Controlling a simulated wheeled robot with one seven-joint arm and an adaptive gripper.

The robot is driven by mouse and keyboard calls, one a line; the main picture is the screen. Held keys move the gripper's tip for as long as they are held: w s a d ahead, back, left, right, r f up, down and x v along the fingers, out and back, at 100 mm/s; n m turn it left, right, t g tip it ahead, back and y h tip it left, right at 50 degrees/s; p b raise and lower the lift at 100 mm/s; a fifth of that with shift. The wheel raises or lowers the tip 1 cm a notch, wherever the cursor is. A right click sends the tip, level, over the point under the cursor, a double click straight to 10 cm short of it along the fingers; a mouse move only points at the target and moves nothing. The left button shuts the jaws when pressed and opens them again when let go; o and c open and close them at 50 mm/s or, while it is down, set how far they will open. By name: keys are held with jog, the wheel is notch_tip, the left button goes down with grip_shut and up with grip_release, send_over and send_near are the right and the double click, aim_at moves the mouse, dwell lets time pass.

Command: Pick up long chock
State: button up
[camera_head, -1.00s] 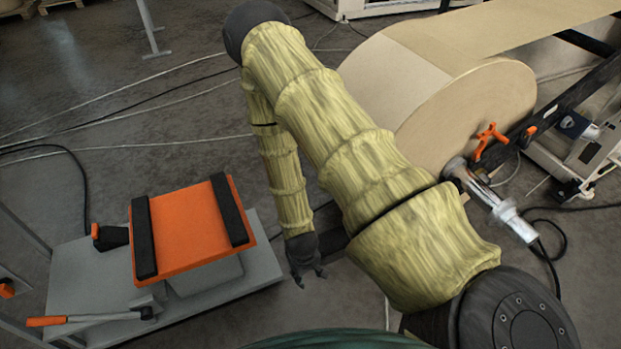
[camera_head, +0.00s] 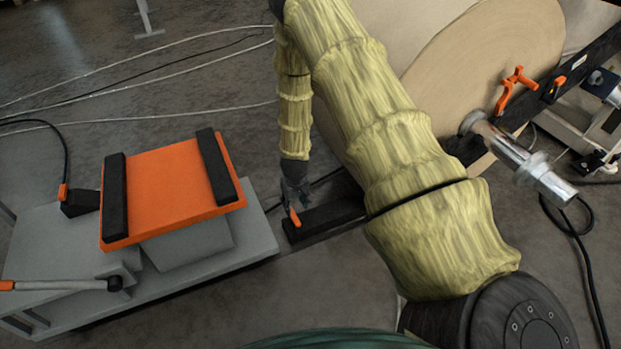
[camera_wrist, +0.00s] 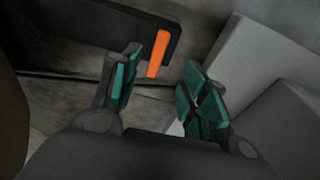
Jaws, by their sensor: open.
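The long chock (camera_head: 334,215) is a long dark bar with an upright orange tab at its left end. It lies low beside the paper roll, and my arm covers its right end. In the wrist view the dark chock (camera_wrist: 95,27) runs along the top left, with its orange tab (camera_wrist: 158,54) slanting down. My gripper (camera_head: 291,199) points down at the tab end. In the wrist view its green-padded fingers (camera_wrist: 161,78) are open, one on each side of the tab, with gaps visible. I cannot tell how deep the tab sits between them.
A grey lift cart with an orange top (camera_head: 165,190) and two black strips stands close on the left. The big paper roll (camera_head: 488,82), with a metal shaft (camera_head: 520,165) and an orange handle (camera_head: 511,89), is at the right. Cables cross the floor.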

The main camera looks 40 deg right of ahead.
aim_at(293, 215)
jog(key=shift+w+d+f+b, duration=0.25)
jog(key=shift+w+f+b, duration=0.05)
jog(key=shift+w, duration=0.15)
jog(key=shift+w+d+f+b, duration=0.25)
jog(key=shift+w, duration=0.2)
jog(key=shift+w+f+b, duration=0.2)
jog(key=shift+f+b, duration=0.4)
jog(key=shift+f, duration=0.8)
jog(key=shift+w+f+b, duration=0.2)
jog(key=shift+f+b, duration=0.4)
jog(key=shift+f, duration=0.75)
jog(key=shift+w+f+b, duration=0.2)
jog(key=shift+f+b, duration=1.65)
jog(key=shift+f, duration=0.65)
grip_shut()
